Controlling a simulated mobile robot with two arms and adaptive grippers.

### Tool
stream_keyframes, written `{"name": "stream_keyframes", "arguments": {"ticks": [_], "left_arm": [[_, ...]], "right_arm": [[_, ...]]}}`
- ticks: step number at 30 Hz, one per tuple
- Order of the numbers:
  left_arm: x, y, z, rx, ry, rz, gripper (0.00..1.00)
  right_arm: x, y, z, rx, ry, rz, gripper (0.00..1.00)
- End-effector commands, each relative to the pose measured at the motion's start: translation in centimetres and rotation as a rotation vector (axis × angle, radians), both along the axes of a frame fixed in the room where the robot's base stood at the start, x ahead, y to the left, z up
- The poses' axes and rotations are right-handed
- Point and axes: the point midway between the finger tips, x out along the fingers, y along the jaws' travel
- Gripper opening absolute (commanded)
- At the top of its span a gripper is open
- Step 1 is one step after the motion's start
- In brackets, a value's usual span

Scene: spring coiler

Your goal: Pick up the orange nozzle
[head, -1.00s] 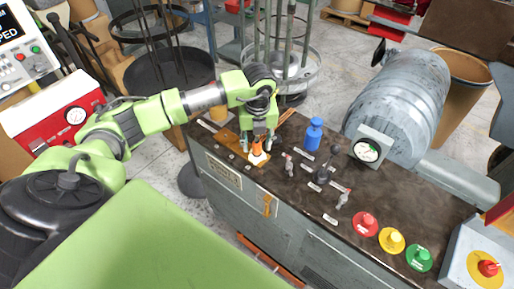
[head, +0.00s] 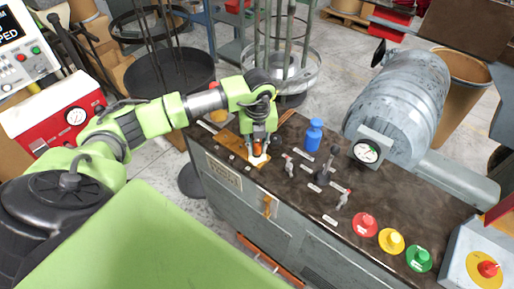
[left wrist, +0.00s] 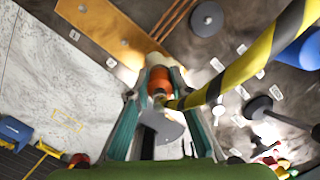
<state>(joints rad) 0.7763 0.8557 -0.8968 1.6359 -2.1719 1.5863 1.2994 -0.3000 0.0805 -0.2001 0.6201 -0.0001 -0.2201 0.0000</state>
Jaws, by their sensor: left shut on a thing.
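The orange nozzle (head: 257,147) stands at the near end of a wooden board on the dark machine top in the head view. My left gripper (head: 259,150) reaches down over it and is shut on it. In the left wrist view the orange nozzle (left wrist: 158,84) sits between the two fingers of my left gripper (left wrist: 157,98), with a pale piece below it. My right gripper is not in view.
A blue bottle (head: 314,135) stands right of the gripper. Several small levers (head: 322,174) rise from the machine top. Red (head: 365,224), yellow (head: 392,240) and green (head: 419,258) knobs line the front right. A grey tank (head: 402,100) stands behind.

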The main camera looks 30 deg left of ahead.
Motion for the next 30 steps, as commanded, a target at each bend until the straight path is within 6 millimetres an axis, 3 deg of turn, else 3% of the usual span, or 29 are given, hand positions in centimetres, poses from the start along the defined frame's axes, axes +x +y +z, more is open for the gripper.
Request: {"name": "stream_keyframes", "arguments": {"ticks": [8,15,24,30], "left_arm": [[-0.5,-0.3,3.5,0.000,-0.006,-0.002,0.00],[-4.6,-2.0,8.6,0.001,-0.010,-0.005,0.00],[-10.2,-4.4,11.2,0.000,-0.005,-0.004,0.00],[-12.2,-5.3,12.3,0.000,-0.003,-0.002,0.00]], "right_arm": [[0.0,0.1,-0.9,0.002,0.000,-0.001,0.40],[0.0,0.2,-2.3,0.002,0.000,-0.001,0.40],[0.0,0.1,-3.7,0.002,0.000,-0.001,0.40],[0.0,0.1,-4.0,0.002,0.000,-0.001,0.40]]}}
